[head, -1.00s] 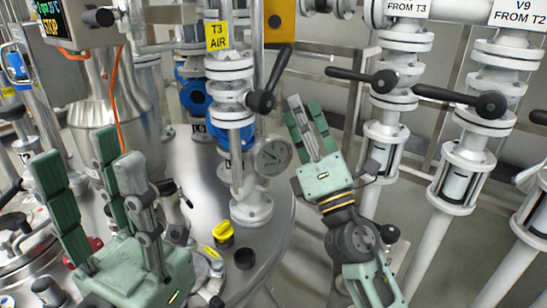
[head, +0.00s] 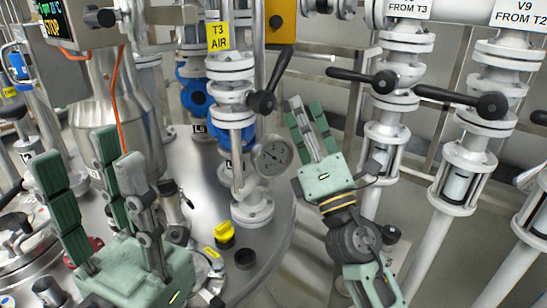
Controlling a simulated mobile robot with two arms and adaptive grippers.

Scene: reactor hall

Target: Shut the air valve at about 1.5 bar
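The air line is a white vertical pipe with a yellow "T3 AIR" label (head: 218,36). Its valve has a black-knobbed lever (head: 263,102) slanting up to the right from the knob. A small round pressure gauge (head: 273,155) sits lower on the same pipe; its needle is too small to read. My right gripper (head: 306,104) points up, just right of the lever and gauge, apart from both. My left gripper (head: 88,148) is open and empty at the lower left, away from the valve.
Two more black-levered valves (head: 383,82) (head: 492,105) stand on white pipes at the right. A yellow cap (head: 224,233) and a black cap (head: 245,259) sit on the steel vessel top (head: 200,195). A blue valve (head: 193,98) is behind the air pipe.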

